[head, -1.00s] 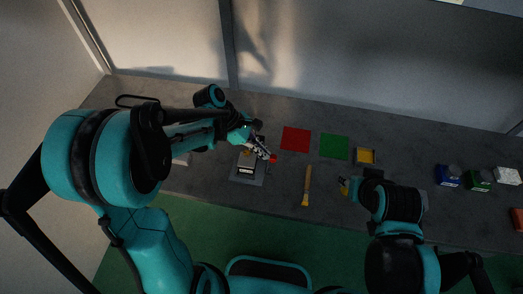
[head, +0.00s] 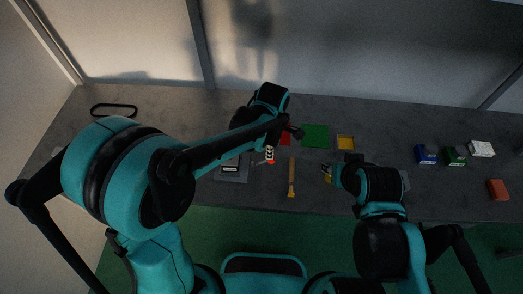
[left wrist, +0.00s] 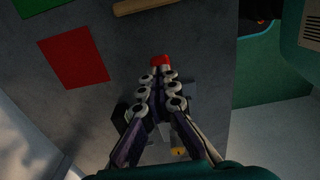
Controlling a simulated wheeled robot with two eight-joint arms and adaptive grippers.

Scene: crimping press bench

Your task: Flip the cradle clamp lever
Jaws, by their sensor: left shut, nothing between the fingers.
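The press cradle (head: 232,169) is a grey device on a flat plate on the bench, left of my left gripper. A red-tipped part, apparently the clamp lever's end (head: 271,162), shows just at the fingertips of my left gripper (head: 270,154). In the left wrist view the red tip (left wrist: 160,61) lies right beyond the shut fingers of the left gripper (left wrist: 160,78). I cannot tell whether they touch it. The fingers hold nothing and hide most of the cradle there. My right gripper (head: 327,173) hangs over the bench at right, too small to read.
Blue (head: 426,154) and green (head: 455,155) boxes stand far right.

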